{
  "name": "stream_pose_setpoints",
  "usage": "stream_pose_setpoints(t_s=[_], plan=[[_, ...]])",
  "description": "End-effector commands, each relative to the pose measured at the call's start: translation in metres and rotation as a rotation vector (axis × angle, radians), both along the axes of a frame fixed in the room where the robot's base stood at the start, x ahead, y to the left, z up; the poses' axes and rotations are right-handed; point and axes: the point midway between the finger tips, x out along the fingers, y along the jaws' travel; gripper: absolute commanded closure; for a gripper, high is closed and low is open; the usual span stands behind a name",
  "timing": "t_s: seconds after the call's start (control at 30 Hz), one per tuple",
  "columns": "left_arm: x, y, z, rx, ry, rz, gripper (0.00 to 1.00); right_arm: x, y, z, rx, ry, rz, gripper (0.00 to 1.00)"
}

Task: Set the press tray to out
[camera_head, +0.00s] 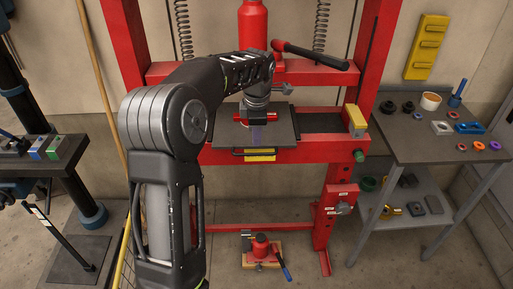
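The press tray is a flat dark grey plate (283,130) on the bed of the red press (320,150). Its front edge lies at the front of the bed, with a dark handle bar and a yellow strip (260,156) below it. My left arm reaches over the tray from the left, and its gripper (258,121) points down above the middle of the plate. The arm's wrist partly hides the fingers, so I cannot tell whether they are open or shut, or whether they touch the plate. My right gripper is not in view.
The press has red uprights, a red cylinder (252,24) and a red lever with a black grip (312,56) above the tray. A grey side table (405,140) with small parts stands right. A red bottle jack (262,246) sits on the floor below.

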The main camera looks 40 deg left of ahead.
Motion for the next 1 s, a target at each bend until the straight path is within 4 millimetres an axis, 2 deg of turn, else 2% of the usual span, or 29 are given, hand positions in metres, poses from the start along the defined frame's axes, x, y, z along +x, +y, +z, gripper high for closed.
stream_pose_setpoints(t_s=[0.33,0.5,0.83,1.0], plan=[[0.006,0.005,-0.049,-0.001,0.004,0.000,0.81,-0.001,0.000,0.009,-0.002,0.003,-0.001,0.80],[0.010,0.007,-0.067,-0.001,0.002,-0.002,0.81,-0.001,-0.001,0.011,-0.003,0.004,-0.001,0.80],[0.010,0.007,-0.071,-0.001,0.000,-0.001,0.82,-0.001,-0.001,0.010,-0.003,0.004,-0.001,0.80],[0.010,0.008,-0.070,-0.001,0.000,-0.002,0.96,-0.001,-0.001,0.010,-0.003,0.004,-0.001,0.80]])
